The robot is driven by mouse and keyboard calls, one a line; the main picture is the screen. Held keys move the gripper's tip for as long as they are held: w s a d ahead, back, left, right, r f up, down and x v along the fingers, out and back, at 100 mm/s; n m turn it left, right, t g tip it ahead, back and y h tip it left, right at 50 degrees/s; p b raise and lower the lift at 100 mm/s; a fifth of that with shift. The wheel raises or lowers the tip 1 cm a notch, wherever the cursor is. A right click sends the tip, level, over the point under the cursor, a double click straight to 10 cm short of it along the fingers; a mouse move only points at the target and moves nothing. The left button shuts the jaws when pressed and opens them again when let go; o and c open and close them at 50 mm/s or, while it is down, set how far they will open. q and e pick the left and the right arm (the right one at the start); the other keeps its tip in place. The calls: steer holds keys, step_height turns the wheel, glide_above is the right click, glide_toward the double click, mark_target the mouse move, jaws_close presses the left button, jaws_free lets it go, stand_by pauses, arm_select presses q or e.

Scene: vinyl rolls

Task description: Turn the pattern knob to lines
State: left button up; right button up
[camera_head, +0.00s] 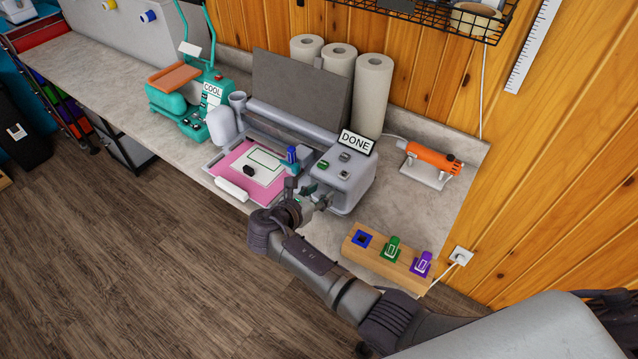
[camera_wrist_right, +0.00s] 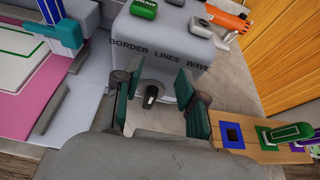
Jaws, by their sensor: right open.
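The pattern knob (camera_wrist_right: 151,96) is a small dark knob on the front face of the grey machine's control box (camera_head: 345,178). Above it, the right wrist view shows the words BORDER, LINES (camera_wrist_right: 167,53) and WAVE. The knob stands roughly upright below these words; its exact pointing is hard to tell. My right gripper (camera_head: 308,194) is at the front of the box. In the right wrist view my right gripper (camera_wrist_right: 155,86) is open, its green-padded fingers either side of the knob, with gaps showing. The knob is hidden in the head view. My left gripper is not in view.
A DONE sign (camera_head: 355,142) and buttons sit on the box. A pink mat (camera_head: 228,161) lies left of it. A wooden block (camera_head: 381,268) with coloured holders stands to the right, near my forearm. An orange tool (camera_head: 431,160) lies behind, near the wall.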

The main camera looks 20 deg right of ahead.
steer(key=shift+d+r, duration=0.1)
steer(key=shift+r, duration=2.3)
steer(key=shift+f, duration=0.1)
